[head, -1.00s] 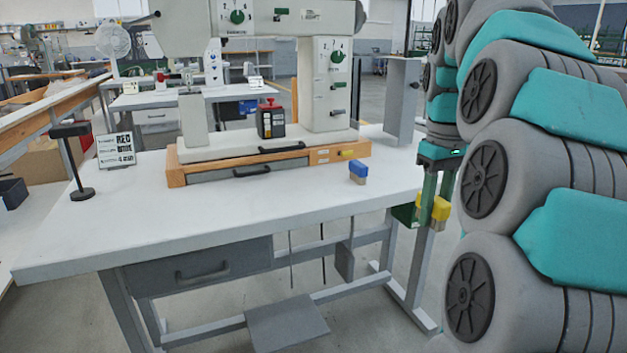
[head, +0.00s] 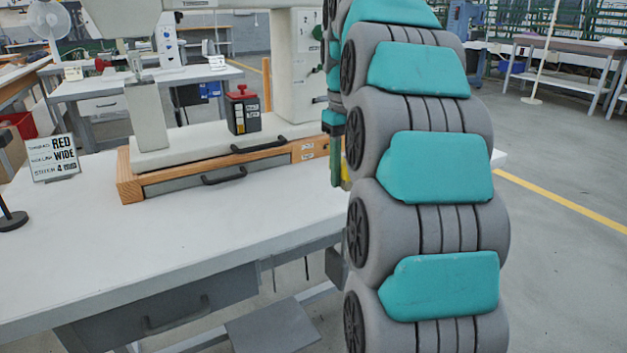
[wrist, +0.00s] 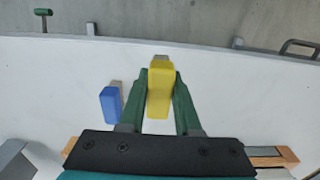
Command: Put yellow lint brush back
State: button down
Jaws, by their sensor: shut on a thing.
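The yellow lint brush (wrist: 160,95) is between the green fingers of my gripper (wrist: 161,78) in the wrist view, with its grey-tan end past the fingertips. My gripper is shut on it, over the white table (wrist: 225,85); I cannot tell its height. In the head view my arm hides most of the gripper, and only a sliver of yellow (head: 345,173) shows beside a green finger. A blue brush (wrist: 111,104) stands on the table left of the yellow one in the wrist view.
The eyelet press (head: 150,120) stands on a wooden base with a drawer (head: 195,178). A red-topped black box (head: 243,112) sits on it. A sign (head: 52,158) and a dark stand (head: 10,215) are at the left. The front tabletop is clear.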

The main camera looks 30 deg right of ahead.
send_over(314, 196)
jog(key=shift+s+d+f+p, duration=0.2)
jog(key=shift+s+d+p, duration=0.1)
jog(key=shift+s, duration=0.1)
jog(key=shift+w+a+f+b, duration=0.35)
jog(key=shift+w+a+f, duration=0.05)
jog(key=shift+w+f, duration=0.05)
jog(key=shift+s+d+f+b, duration=0.15)
jog(key=shift+f+b, duration=0.6)
jog(key=shift+f, duration=0.65)
jog(key=shift+f, duration=0.1)
jog(key=c, duration=0.6)
grip_release()
